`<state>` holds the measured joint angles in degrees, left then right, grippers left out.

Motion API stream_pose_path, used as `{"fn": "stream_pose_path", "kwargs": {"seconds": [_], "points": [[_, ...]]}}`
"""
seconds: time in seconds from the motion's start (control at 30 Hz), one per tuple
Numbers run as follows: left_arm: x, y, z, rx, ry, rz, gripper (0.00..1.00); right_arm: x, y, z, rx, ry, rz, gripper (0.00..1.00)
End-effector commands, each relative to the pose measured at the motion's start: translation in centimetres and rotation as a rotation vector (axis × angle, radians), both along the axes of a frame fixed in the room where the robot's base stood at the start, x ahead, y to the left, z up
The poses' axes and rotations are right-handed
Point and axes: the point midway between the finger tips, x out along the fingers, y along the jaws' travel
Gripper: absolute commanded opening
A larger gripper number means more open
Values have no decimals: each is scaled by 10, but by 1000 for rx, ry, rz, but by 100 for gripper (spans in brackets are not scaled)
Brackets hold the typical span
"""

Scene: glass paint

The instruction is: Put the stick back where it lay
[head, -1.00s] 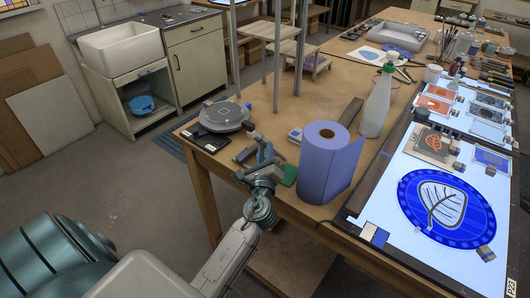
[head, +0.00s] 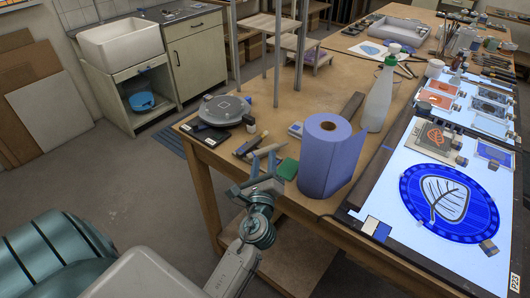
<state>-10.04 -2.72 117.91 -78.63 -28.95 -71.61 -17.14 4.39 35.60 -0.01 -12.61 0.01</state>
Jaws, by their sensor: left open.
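A short stick-like tool (head: 246,147) with a tan wooden part and a dark end lies on the table near its left edge. I cannot tell for certain that it is the stick. My left gripper (head: 264,162) is open over the table's near edge, on the near side of this tool. Its two fingers point away from me, with nothing visible between them. They look apart from the tool, though the gap is small in this view. My right gripper is not in view.
A green block (head: 287,169) lies just right of my left gripper, with a blue paper roll (head: 332,160) beyond it. A grey round turntable (head: 224,110) stands further back.

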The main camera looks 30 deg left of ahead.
Motion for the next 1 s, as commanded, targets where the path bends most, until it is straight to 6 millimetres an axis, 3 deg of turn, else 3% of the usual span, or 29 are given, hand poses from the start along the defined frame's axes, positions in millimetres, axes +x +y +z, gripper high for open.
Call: {"fn": "stream_pose_path", "kwargs": {"seconds": [0.1,0.3,1.0], "points": [[-22,-12,-8,-3,1,1,41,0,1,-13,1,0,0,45],[-39,-22,-9,-1,0,1,41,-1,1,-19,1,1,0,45],[-45,-22,-9,-27,-4,5,41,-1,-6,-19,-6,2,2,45]]}}
